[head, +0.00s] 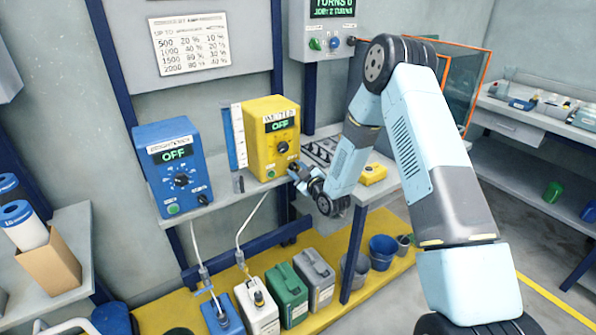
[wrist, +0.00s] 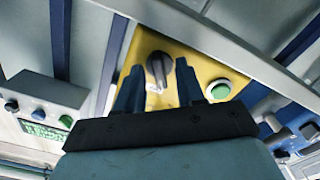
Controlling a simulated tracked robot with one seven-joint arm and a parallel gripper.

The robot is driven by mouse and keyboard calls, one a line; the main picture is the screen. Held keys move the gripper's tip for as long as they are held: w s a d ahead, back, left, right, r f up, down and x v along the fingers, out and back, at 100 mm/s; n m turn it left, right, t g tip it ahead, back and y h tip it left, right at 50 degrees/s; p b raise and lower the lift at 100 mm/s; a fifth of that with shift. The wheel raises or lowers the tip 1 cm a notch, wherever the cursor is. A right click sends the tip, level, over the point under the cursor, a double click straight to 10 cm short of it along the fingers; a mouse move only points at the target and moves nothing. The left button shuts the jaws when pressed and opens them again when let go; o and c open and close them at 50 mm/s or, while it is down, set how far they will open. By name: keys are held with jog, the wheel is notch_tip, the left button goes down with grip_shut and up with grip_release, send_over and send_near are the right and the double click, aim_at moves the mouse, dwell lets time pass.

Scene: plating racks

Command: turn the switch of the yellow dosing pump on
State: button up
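The yellow dosing pump (head: 257,150) stands on the shelf, and its display (head: 279,125) reads OFF. Below the display is a black dial (head: 283,147). A green button (head: 270,174) sits low on its front. In the wrist view the yellow front (wrist: 208,68) shows the dark grey switch (wrist: 158,68) and the green button (wrist: 220,89). My gripper (head: 294,170) is at the pump's lower right front and hides the switch in the head view. In the wrist view my gripper (wrist: 158,70) is open, with one finger on each side of the switch. Contact cannot be told.
A blue pump (head: 162,190), also showing OFF, stands to the left on the shelf. A small yellow box (head: 373,174) lies right of my gripper. Several canisters and buckets stand on the yellow platform (head: 375,285) below. A grey control box (head: 325,40) hangs above.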

grip_shut()
dwell(0.3)
jog(key=shift+m, duration=0.3)
jog(key=shift+w+d+m, duration=0.1)
jog(key=shift+d+m, duration=0.05)
jog(key=shift+m, duration=2.1)
jog(key=shift+w+d+m, duration=0.1)
jog(key=shift+m, duration=2.1)
jog(key=shift+w+d+m, duration=0.1)
jog(key=shift+d+m, duration=0.05)
jog(key=shift+m, duration=2.1)
